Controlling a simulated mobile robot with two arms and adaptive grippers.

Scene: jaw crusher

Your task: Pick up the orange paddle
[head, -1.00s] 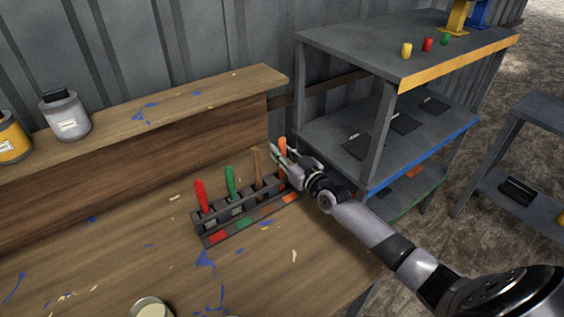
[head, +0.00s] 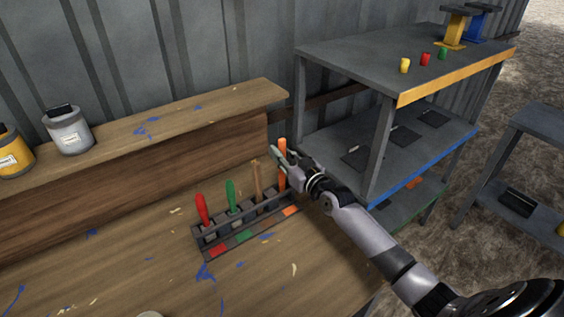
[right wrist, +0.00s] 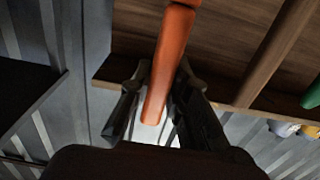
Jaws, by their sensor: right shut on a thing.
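The orange paddle (head: 282,147) is upright at the right end of the dark rack (head: 208,254) on the wooden workbench. In the right wrist view the orange handle (right wrist: 170,60) runs between the two dark fingers. My right gripper (head: 279,158) is shut on this handle, coming from the right. The paddle's lower end is near the rack slot; I cannot tell whether it is clear of it. My left gripper is not in view.
The rack also holds a red (head: 202,208), a green (head: 231,195) and a brown paddle (head: 258,178), close to the left of my gripper. A grey shelf (head: 365,62) stands to the right. Paint cans (head: 69,131) stand on the bench's raised ledge.

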